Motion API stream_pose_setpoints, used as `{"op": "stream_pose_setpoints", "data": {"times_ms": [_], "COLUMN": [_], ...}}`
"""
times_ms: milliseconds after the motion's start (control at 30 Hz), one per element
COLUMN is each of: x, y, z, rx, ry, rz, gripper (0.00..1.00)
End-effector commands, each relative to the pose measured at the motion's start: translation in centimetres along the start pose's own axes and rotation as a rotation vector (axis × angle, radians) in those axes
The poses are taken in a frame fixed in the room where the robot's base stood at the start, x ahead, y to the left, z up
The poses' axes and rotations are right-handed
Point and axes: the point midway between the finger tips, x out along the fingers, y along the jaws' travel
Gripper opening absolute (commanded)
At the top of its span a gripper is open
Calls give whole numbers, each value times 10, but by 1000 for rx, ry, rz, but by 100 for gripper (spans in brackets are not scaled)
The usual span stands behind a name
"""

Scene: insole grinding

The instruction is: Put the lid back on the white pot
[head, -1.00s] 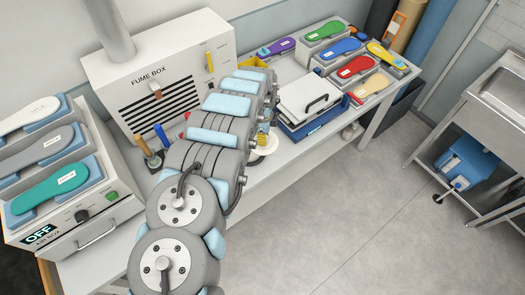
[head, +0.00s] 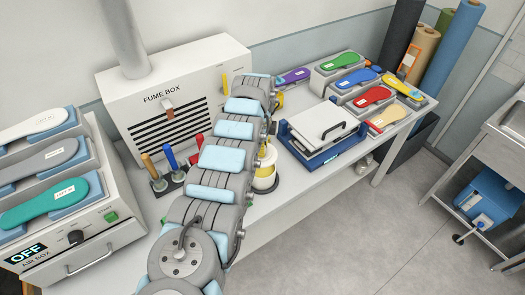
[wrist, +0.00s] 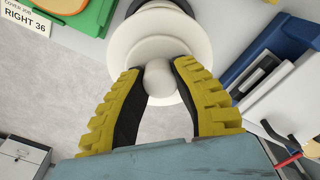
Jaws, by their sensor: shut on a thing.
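The white pot (head: 265,172) stands on the bench, right of my arm in the head view; it has a yellow band. In the wrist view, my gripper (wrist: 158,70) has its yellow-and-black fingers shut on the round knob of the white lid (wrist: 128,45). The lid's ringed disc is beyond the fingertips. In the head view, my arm hides most of the gripper and lid. I cannot tell whether the lid touches the pot's rim.
The fume box (head: 180,95) stands behind my arm. Brushes in a holder (head: 168,178) stand left of it. A blue tray with a white handled cover (head: 325,130) is right of the pot. Coloured insoles (head: 372,96) lie on stands farther right. The air box (head: 80,240) is at left.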

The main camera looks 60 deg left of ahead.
Motion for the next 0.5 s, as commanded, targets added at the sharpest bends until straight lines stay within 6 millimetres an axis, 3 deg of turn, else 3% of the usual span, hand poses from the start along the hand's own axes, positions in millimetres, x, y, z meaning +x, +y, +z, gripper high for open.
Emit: {"op": "stream_pose_setpoints", "data": {"times_ms": [500], "x": [38], "y": [0], "z": [0], "rx": [0], "ry": [0], "rz": [-1], "gripper": [0]}}
